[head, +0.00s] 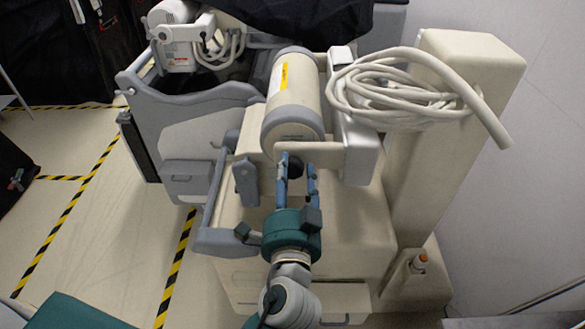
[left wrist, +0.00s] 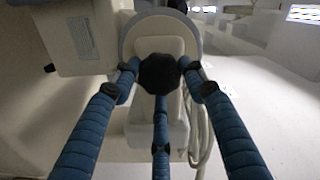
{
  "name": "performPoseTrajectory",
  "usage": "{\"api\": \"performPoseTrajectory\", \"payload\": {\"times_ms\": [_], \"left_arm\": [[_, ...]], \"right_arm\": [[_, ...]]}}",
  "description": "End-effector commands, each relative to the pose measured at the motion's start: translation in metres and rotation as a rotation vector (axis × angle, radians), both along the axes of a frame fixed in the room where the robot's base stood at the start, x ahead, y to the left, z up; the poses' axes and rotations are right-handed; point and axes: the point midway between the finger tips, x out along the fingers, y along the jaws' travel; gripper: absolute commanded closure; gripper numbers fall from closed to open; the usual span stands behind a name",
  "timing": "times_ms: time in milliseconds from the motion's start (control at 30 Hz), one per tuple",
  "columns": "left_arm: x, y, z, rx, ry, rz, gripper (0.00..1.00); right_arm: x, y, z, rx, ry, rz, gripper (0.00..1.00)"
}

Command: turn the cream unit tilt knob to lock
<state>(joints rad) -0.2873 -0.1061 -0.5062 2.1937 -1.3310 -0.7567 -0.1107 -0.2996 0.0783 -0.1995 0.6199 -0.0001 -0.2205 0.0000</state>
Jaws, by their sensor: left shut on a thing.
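The cream unit (head: 300,95) has a cylinder with a yellow label, held by a cream bracket, in the middle of the head view. The dark, many-sided tilt knob (left wrist: 158,73) sits on a cream arm below the round grey-rimmed end in the left wrist view. My left gripper (head: 297,168), with blue fingers and a teal body, reaches up to the bracket from the front. Its fingers close around the knob, two at the sides and one below. In the head view the fingers mostly hide the knob. My right gripper is in neither view.
A coiled cream cable (head: 400,85) hangs at the right beside a tall cream column (head: 465,60). A grey lever (head: 246,180) and grey handle rail (head: 225,240) stand left of my gripper. Another unit under a black cover (head: 310,20) is behind. Floor at left is open.

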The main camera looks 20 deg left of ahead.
Motion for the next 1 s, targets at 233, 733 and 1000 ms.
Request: {"api": "performPoseTrajectory", "payload": {"times_ms": [233, 733, 1000], "left_arm": [[0.002, -0.001, 0.012, 0.157, 0.02, -0.004, 0.84], [0.002, -0.002, 0.01, 0.264, 0.05, -0.006, 0.85], [0.002, -0.003, 0.01, 0.263, 0.05, -0.007, 0.85]], "right_arm": [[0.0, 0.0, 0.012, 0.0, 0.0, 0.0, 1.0], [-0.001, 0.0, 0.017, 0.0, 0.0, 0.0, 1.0], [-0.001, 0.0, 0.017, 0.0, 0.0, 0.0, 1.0]]}}
